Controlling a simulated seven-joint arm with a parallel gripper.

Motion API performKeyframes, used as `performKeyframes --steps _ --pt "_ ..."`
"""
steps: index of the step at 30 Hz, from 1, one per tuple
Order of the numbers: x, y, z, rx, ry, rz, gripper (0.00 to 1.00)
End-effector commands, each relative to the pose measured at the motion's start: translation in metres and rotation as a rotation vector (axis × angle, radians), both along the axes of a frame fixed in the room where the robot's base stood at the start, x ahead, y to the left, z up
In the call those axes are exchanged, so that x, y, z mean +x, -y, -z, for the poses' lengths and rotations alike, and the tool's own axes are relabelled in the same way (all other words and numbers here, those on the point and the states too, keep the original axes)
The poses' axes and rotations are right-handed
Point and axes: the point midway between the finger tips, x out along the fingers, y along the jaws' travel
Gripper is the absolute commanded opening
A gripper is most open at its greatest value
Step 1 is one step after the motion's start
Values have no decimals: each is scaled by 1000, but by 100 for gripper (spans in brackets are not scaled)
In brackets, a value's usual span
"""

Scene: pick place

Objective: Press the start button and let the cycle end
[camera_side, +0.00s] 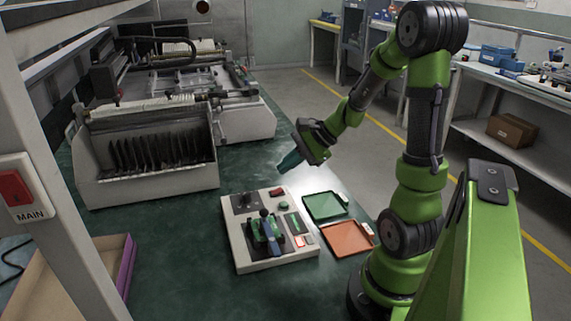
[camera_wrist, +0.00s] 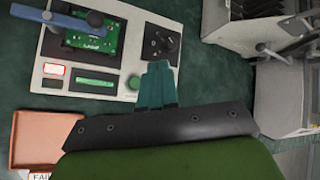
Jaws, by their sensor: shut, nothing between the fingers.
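The tester (camera_side: 240,255) is a pale box with a sloped top on the green bench. A round green button (camera_side: 284,205) sits on its right part, and the button also shows in the wrist view (camera_wrist: 133,82). A green circuit board (camera_wrist: 92,38) sits in the fixture under a blue-handled clamp (camera_wrist: 70,19). A small red lamp (camera_wrist: 54,69) is lit near a green display strip (camera_wrist: 94,86). My gripper (camera_side: 285,166) is shut and empty, with teal fingers pointing down above the tester's far right side. In the wrist view the fingertips (camera_wrist: 158,68) appear just right of the button, apart from it.
A green tray (camera_side: 325,206) and an orange tray (camera_side: 348,239) lie right of the tester. A large machine (camera_side: 150,150) stands behind. A post with a red MAIN switch (camera_side: 16,187) and a cardboard box (camera_side: 75,280) are at left.

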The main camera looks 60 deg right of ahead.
Motion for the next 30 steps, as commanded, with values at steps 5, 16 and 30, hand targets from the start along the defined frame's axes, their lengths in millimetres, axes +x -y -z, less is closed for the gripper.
performKeyframes --steps 5,16,30 --pt "-1 0 22 4 -4 2 0" --pt "-1 0 70 3 -3 0 0" --pt "-1 0 83 -2 -1 -2 0"
